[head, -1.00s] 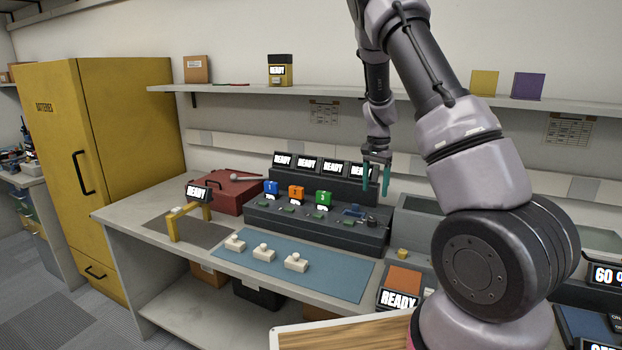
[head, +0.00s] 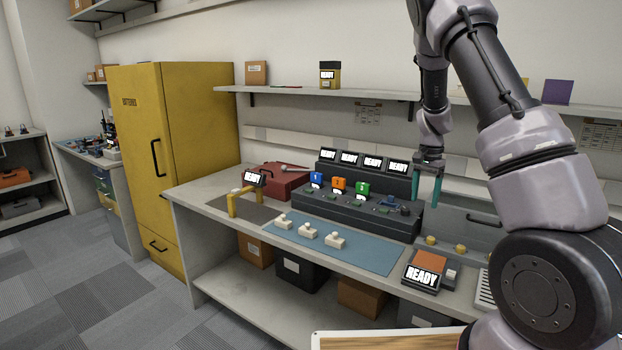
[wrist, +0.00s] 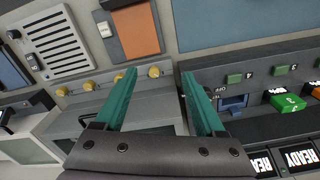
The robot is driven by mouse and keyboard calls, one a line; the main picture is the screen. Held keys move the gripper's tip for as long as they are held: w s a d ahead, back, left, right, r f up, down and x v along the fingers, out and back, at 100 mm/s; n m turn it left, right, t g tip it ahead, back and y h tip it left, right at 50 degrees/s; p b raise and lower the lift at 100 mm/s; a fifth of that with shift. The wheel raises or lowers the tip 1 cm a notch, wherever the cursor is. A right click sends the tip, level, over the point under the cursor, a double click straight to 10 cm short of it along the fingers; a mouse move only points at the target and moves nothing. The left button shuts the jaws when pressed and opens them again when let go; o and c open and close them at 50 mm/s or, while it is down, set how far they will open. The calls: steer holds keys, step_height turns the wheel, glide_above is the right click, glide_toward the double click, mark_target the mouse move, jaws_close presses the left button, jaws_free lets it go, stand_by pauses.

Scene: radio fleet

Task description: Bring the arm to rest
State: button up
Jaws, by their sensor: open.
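My gripper (head: 426,190) hangs from my raised arm over the right end of the dark charging console (head: 345,212). Its two teal fingers point down, apart, with nothing between them. In the wrist view my gripper (wrist: 158,95) shows the same open gap above the bench. The console carries a blue (head: 316,180), an orange (head: 339,184) and a green block (head: 362,188) with numbers. Several screens along its back read READY.
A blue mat (head: 370,253) with three pale pieces lies at the bench front. An orange-topped unit (head: 427,270) reading READY is to its right. A yellow gate (head: 243,200) and a red toolbox (head: 283,181) stand left. A shelf (head: 300,92) runs behind. Open floor lies left.

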steer(key=s+a+r+n+t+y, duration=0.1)
steer(key=s+a+r+t, duration=0.15)
steer(key=s+r, duration=0.55)
steer(key=s+a+r+n+t+y, duration=0.1)
steer(key=s+a+r+y, duration=0.15)
steer(key=r, duration=0.95)
steer(key=s+a+r+n+t, duration=0.2)
steer(key=s+r, duration=0.2)
steer(key=s, duration=0.5)
steer(key=s+a+r+n+t+h, duration=0.1)
steer(key=s+r, duration=0.3)
steer(key=s, duration=0.6)
steer(key=shift+a+n+t, duration=0.35)
steer(key=shift+a+n, duration=0.25)
steer(key=shift+a, duration=0.2)
steer(key=shift+a+r, duration=0.1)
steer(key=shift+r, duration=0.05)
